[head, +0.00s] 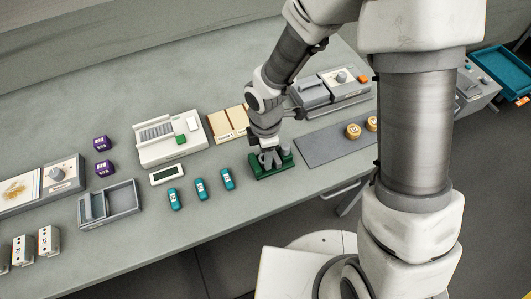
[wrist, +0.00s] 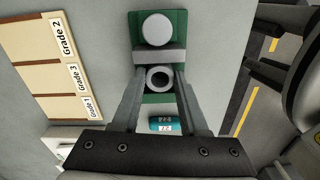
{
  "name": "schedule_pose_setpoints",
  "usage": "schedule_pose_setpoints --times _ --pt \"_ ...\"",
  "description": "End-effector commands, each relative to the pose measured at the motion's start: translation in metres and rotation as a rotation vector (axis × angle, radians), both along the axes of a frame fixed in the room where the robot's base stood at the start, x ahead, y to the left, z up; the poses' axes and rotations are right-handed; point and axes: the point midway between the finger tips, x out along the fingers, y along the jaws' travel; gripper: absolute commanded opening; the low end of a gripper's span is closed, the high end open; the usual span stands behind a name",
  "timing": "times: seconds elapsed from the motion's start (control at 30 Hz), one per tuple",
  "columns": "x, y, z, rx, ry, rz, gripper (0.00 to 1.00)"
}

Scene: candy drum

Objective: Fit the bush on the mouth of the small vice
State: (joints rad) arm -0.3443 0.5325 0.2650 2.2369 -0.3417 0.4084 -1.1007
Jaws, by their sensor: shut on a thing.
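The small vice has a green base (head: 272,172) and stands near the front edge of the bench. In the wrist view its green base (wrist: 177,22) carries a light round post and a grey crosswise block. My gripper (head: 268,157) is directly over the vice, pointing down. In the wrist view my gripper (wrist: 158,80) is shut on the bush (wrist: 160,68), a grey ring with a dark hole. The bush lies beside the grey block in this view. I cannot tell whether it touches the vice or is above it. The mouth is not clearly visible.
Teal labelled pieces (head: 200,189) lie left of the vice; one shows between my fingers in the wrist view (wrist: 165,124). A grade-labelled tray (head: 229,123) is behind left. A dark mat (head: 325,143) with gold pieces (head: 353,131) lies to the right.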

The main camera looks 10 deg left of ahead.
Motion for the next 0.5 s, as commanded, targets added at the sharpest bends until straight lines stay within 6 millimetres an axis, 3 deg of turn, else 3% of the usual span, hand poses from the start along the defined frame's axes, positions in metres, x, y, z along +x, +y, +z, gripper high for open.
schedule_pose_setpoints --times 0.37,0.4,0.5 --pt "0.0000 0.0001 -0.0007 0.000 0.000 0.000 0.00" --pt "0.0000 0.0001 -0.0007 0.000 0.000 0.000 0.45" --pt "0.0000 0.0001 -0.0007 0.000 0.000 0.000 0.63"
